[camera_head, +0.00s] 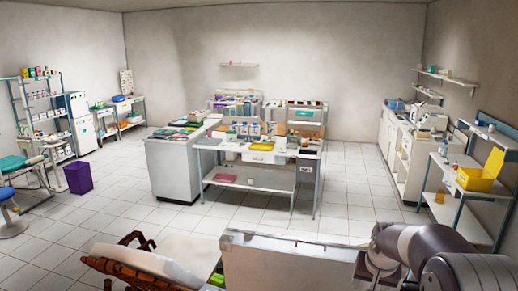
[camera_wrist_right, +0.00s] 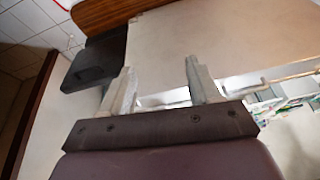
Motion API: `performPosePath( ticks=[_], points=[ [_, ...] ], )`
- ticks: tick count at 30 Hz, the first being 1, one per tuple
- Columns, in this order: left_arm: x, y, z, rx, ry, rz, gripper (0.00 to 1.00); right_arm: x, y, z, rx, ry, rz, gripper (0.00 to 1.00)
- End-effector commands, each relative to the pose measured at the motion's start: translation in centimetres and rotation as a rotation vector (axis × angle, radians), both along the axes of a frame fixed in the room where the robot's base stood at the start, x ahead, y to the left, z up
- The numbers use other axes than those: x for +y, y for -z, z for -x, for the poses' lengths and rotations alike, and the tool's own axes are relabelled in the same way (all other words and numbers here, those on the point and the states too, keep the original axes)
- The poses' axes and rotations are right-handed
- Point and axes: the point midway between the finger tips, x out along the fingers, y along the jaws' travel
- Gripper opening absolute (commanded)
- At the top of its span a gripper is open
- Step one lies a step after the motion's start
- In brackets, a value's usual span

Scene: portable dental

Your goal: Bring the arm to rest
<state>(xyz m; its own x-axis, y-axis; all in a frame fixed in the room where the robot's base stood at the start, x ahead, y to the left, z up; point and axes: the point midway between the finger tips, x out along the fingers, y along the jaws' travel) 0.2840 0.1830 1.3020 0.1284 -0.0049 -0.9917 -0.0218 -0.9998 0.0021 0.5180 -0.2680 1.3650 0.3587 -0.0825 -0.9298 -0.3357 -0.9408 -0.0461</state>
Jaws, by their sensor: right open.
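My right arm (camera_head: 425,255) comes in at the lower right of the head view, bent over the near white cabinet. In that view its gripper is not clearly visible. In the right wrist view my right gripper (camera_wrist_right: 162,88) shows its two fingers apart with nothing between them. Beyond the fingers are a pale flat panel (camera_wrist_right: 220,45) and a dark box-like part (camera_wrist_right: 97,58). I cannot tell how far the fingertips are from the panel. My left gripper is in neither view.
A white cabinet (camera_head: 285,262) stands close in front, beside a wooden chair (camera_head: 140,265) with a pale cushion. A white table (camera_head: 262,160) with supplies stands mid-room. A shelf unit with a yellow bin (camera_head: 478,180) is at the right. The tiled floor (camera_head: 345,200) between is clear.

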Motion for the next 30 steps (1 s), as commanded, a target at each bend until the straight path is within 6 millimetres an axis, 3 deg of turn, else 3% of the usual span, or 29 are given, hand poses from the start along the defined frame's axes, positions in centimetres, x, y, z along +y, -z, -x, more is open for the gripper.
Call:
performPosePath(
  ticks=[5, 11, 14, 18, 21, 25, 30],
  points=[
    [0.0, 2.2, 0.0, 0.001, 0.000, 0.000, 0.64, 1.2, 4.2, 3.3, 0.055, -0.067, 0.004, 0.62],
    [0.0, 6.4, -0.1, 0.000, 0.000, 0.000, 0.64, 3.4, 10.6, 8.7, 0.126, -0.160, 0.005, 0.62],
    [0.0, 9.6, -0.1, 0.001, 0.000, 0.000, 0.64, 4.6, 14.8, 12.3, 0.167, -0.215, 0.004, 0.62],
    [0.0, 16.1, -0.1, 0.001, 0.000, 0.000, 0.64, 6.7, 22.6, 18.8, 0.232, -0.300, 0.001, 0.62],
    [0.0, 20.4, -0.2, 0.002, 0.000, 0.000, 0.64, 7.8, 27.3, 22.8, 0.266, -0.340, -0.002, 0.62],
    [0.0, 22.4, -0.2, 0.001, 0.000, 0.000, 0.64, 8.4, 28.7, 23.3, 0.251, -0.365, 0.003, 0.62],
    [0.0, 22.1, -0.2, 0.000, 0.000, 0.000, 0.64, 8.6, 28.3, 23.3, 0.250, -0.370, 0.004, 0.62]
  ],
)
